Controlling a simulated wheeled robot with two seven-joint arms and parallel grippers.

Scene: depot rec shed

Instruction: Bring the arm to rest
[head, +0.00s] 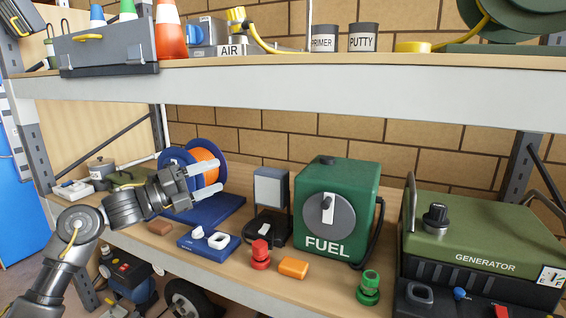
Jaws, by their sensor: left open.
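My left gripper (207,180) is open, with its two pale fingers apart and pointing right. It is in front of a blue reel (183,157) with an orange middle, at the left of the middle shelf. I see nothing held between the fingers. I cannot tell whether a finger touches the reel. My left arm comes in from the lower left, over the shelf's front edge. My right gripper is not in view.
A blue plate with white parts (189,243) lies below the gripper. To the right stand a red fitting (260,255), orange block (293,268), green FUEL box (366,180), green fitting (369,288) and green generator (470,230). The upper shelf (300,90) runs overhead.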

